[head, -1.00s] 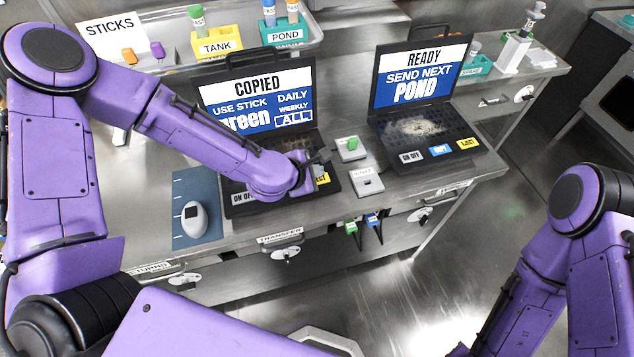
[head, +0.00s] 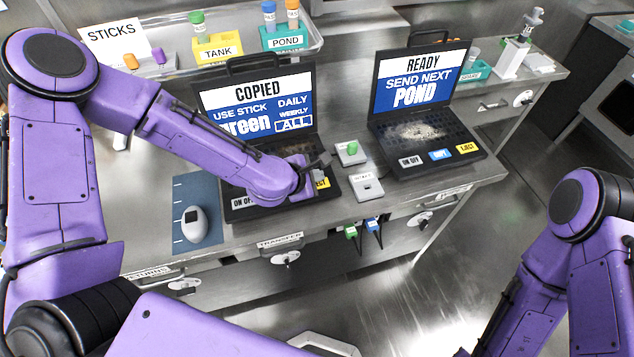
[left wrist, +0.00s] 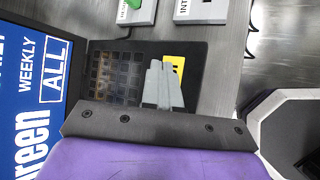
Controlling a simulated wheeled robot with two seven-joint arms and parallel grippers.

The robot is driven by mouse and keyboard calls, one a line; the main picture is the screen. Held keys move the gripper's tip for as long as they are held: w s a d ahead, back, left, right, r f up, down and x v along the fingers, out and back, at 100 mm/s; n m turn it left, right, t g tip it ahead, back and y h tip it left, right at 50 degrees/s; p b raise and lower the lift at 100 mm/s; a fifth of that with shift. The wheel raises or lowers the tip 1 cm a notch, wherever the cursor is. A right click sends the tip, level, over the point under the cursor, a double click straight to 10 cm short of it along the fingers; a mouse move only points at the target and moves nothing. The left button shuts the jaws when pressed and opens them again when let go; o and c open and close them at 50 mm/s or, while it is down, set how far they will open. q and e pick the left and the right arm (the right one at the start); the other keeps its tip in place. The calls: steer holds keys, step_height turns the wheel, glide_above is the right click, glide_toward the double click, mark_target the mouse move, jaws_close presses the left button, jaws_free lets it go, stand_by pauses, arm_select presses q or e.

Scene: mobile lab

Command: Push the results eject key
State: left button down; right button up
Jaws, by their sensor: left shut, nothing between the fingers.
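The left laptop (head: 258,105) shows "COPIED" on its screen. Its yellow eject key (head: 321,183) is partly covered by my left gripper (head: 306,188). In the left wrist view, the shut, empty fingers (left wrist: 163,84) overlap the near part of the yellow key (left wrist: 175,66); whether they touch it I cannot tell. The right laptop (head: 418,80) shows "READY SEND NEXT POND" and has its own yellow eject key (head: 467,148) in plain view. No label reading "results" is legible. My right arm is at the right, its gripper out of view.
Right of the left laptop are a small box with a green button (head: 351,150) and a grey box (head: 366,187). A white handheld device (head: 195,222) lies on a blue mat (head: 182,192). Tank (head: 216,48) and pond (head: 284,40) holders stand behind. The counter's front edge is close.

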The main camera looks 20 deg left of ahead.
arm_select(q)
steer(key=shift+f, duration=0.1)
stand_by(0.8)
steer(key=shift+f+b, duration=0.35)
steer(key=shift+f+b, duration=0.35)
steer(key=shift+f, duration=0.05)
stand_by(0.5)
steer(key=shift+r+p, duration=0.75)
steer(key=shift+r, duration=0.1)
step_height(320, 180, up, 5)
steer(key=p, duration=0.4)
steer(key=shift+r+p, duration=0.15)
steer(key=shift+p, duration=0.25)
